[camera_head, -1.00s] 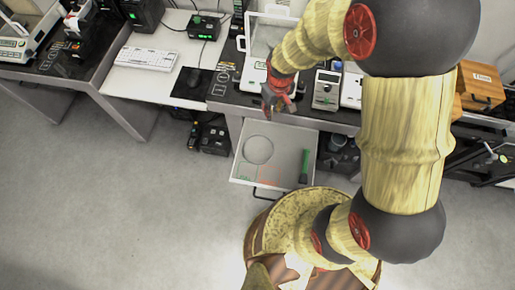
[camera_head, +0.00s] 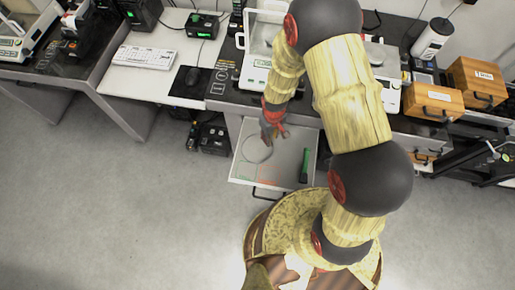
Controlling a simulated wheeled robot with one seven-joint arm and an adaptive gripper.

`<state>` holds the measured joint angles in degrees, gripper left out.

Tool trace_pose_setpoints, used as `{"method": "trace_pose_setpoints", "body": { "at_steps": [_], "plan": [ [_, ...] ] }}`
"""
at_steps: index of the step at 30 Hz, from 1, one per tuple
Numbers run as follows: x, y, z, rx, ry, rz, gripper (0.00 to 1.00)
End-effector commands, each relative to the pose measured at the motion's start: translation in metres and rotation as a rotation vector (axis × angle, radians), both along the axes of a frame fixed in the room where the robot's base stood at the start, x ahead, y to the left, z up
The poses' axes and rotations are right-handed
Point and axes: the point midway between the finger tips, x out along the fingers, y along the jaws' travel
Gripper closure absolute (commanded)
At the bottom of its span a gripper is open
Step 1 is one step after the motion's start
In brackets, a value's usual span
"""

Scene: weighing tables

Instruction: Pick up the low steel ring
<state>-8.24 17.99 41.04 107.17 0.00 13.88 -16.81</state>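The low steel ring (camera_head: 257,149) looks like a thin, pale circle lying flat in the left part of an open, light-coloured drawer (camera_head: 238,178). My gripper (camera_head: 273,135) points down over the drawer, just above and to the right of the ring in the picture. Its fingers appear spread, with nothing seen between them. It partly covers the ring's upper right edge. Its height above the ring cannot be told from this view.
A green-handled tool (camera_head: 305,165) lies at the drawer's right side. The drawer's front handle (camera_head: 268,193) faces my base. The dark table (camera_head: 230,92) above carries weighing devices. Wooden boxes (camera_head: 432,101) stand at the right. The floor to the left is clear.

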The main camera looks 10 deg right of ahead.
Motion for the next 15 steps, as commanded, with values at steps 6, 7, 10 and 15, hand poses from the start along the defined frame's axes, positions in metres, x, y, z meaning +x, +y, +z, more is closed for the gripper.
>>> {"method": "trace_pose_setpoints", "body": {
  "at_steps": [6, 7, 10, 15],
  "plan": [
    [0.0013, 0.0007, -0.0176, 0.0, -0.002, 0.0, 0.73],
    [0.0014, 0.0008, -0.0172, 0.0, -0.002, 0.0, 0.73],
    [0.0013, 0.0007, -0.0166, 0.0, -0.002, 0.0, 0.73],
    [0.0011, 0.0006, -0.0165, 0.0, -0.001, 0.0, 0.82]
  ]
}}
